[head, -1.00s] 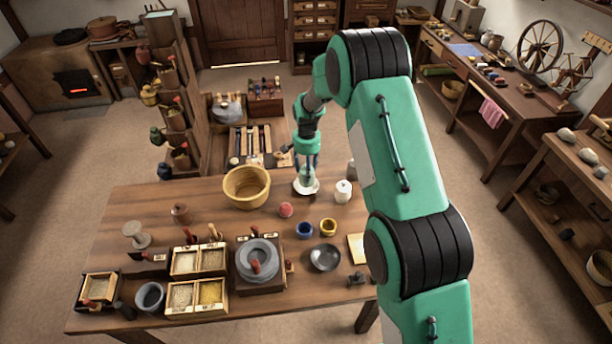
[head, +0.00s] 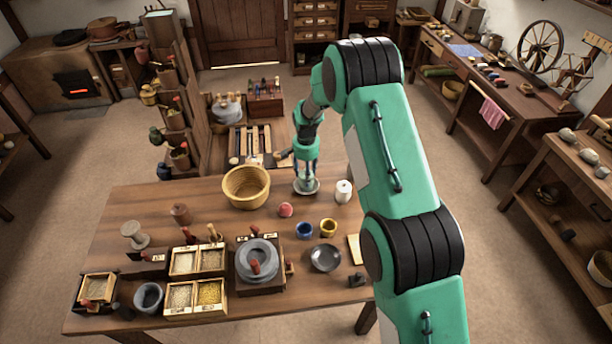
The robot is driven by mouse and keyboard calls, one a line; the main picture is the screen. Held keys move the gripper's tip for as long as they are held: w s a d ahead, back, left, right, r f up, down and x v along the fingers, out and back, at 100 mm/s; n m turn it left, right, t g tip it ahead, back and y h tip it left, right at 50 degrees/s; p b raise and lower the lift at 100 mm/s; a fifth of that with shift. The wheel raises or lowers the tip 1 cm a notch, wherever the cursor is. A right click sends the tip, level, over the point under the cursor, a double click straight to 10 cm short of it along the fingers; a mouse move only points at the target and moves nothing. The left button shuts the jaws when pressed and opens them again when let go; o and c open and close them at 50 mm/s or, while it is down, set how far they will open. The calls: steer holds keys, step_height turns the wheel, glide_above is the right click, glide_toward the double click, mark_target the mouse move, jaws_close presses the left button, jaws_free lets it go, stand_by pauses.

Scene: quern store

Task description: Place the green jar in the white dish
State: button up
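My gripper (head: 306,176) points straight down over the white dish (head: 314,190), at the far edge of the table. Its fingers stand on either side of a small, pale greenish shape, which I take to be the green jar (head: 306,177). They look shut on it. The fingers hide most of the jar. The jar is very low over the dish; I cannot tell whether it touches it. The dish is partly covered and shaded by the gripper.
A wide tan basket (head: 246,187) stands left of the dish, and a white lidded pot (head: 343,191) stands right. A red ball (head: 285,210), blue cup (head: 304,230), yellow cup (head: 328,227) and dark bowl (head: 325,258) are nearer. Grain boxes and a quern (head: 257,260) fill the front.

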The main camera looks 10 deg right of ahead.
stand_by(0.3)
steer(key=o, duration=1.5)
steer(key=shift+f, duration=0.1)
step_height(320, 180, up, 12)
steer(key=shift+r+p, duration=0.15)
steer(key=shift+p, duration=0.9)
